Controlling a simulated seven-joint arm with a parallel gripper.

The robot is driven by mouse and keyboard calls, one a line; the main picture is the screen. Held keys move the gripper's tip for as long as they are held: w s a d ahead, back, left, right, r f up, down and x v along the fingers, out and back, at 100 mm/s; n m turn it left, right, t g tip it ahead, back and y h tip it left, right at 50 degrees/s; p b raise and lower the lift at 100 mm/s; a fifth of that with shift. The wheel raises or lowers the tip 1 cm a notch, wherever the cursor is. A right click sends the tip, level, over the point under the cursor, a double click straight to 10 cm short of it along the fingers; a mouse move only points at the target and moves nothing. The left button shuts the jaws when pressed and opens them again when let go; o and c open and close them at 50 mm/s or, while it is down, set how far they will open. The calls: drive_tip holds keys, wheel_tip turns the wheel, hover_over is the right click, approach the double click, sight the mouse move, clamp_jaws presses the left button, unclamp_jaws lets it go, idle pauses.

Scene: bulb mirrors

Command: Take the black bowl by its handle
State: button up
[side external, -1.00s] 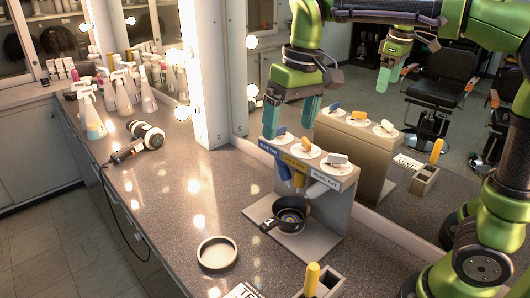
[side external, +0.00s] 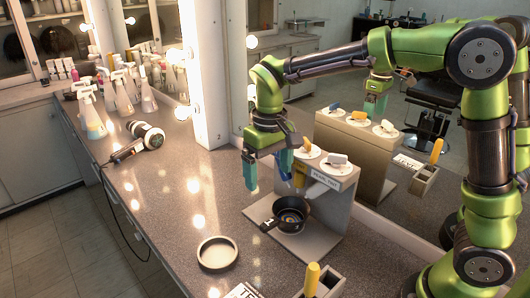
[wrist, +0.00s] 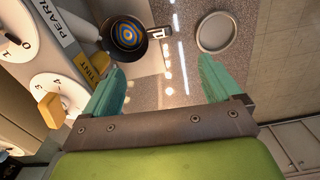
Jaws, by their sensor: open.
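The black bowl (side external: 303,222) stands on the base of the dispenser stand, under its spouts, with blue and yellow rings inside. Its short handle (side external: 266,225) points left toward the counter's front. In the wrist view the bowl (wrist: 104,41) is at the top left, and its handle (wrist: 158,33) points right. My gripper (side external: 267,178) is open and empty, above and behind the handle in the side view, beside the dispenser. In the wrist view my gripper's (wrist: 160,72) two teal fingers are spread wide, with the handle beyond the gap between them. Nothing touches the bowl.
The dispenser stand (side external: 327,203) with several dials and tint labels rises close beside my gripper. A round grey dish (side external: 217,253) lies on the counter to the left front. A box with a yellow-handled tool (side external: 312,279) is nearer. A mirror stands behind.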

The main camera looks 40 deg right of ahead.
hover_over(270, 221)
drive_tip(key=f, duration=0.9)
drive_tip(key=shift+a, duration=0.2)
drive_tip(key=shift+d+f, duration=0.2)
drive_tip(key=shift+f, duration=2.55)
drive_tip(key=shift+c, duration=0.3)
drive_tip(key=c, duration=1.3)
drive_tip(key=shift+r, duration=0.15)
